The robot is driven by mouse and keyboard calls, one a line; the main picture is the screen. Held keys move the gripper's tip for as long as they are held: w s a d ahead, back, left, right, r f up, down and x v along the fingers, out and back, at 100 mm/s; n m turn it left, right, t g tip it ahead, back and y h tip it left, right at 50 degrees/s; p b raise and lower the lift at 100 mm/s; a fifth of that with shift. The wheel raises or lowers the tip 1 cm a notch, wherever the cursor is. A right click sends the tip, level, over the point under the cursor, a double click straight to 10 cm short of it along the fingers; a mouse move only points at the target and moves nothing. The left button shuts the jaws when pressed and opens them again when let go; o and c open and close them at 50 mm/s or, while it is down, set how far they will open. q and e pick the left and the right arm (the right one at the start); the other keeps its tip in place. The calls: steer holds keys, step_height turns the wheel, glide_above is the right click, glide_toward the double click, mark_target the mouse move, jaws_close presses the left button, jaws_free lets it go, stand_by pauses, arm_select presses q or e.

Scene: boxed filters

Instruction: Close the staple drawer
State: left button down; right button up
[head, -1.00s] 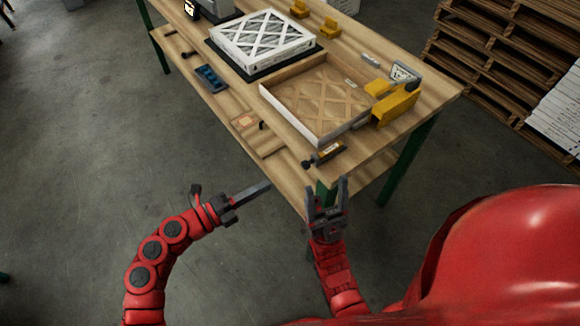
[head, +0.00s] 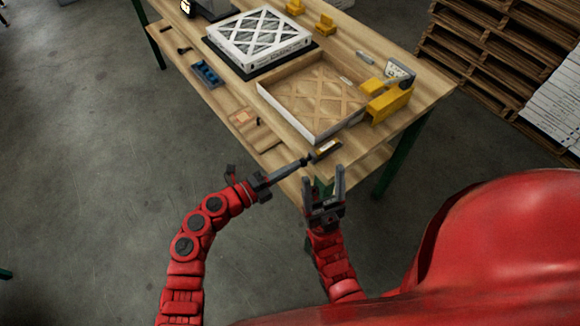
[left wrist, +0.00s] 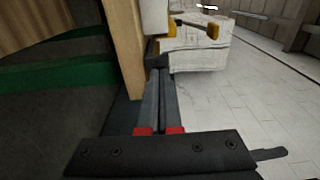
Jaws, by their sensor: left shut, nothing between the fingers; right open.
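A shallow wooden drawer-like part (head: 262,138) juts out at the workbench's near left edge, with a small dark piece beside it; I take it for the staple drawer, but cannot tell how far open it is. My left gripper (head: 292,168) is shut and empty, at the bench's near corner. In the left wrist view the shut fingers (left wrist: 160,88) lie beside a wooden edge (left wrist: 124,45). My right gripper (head: 323,183) is open and empty, just off the near corner.
A white-framed filter (head: 262,38) lies on a dark mat. An open box (head: 290,108) stands nearer, beside a yellow dispenser (head: 388,103). A blue tray (head: 206,74) lies near the left edge. Pallets (head: 490,65) stand behind right. The floor left is clear.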

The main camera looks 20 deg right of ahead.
mark_target(328, 144)
arm_select(q)
steer(key=x, duration=0.4)
steer(key=b+x, duration=0.1)
steer(key=x, duration=0.3)
steer(key=w+b+x, duration=0.1)
steer(key=x, duration=0.4)
steer(key=shift+r, duration=0.1)
steer(key=shift+a, duration=0.15)
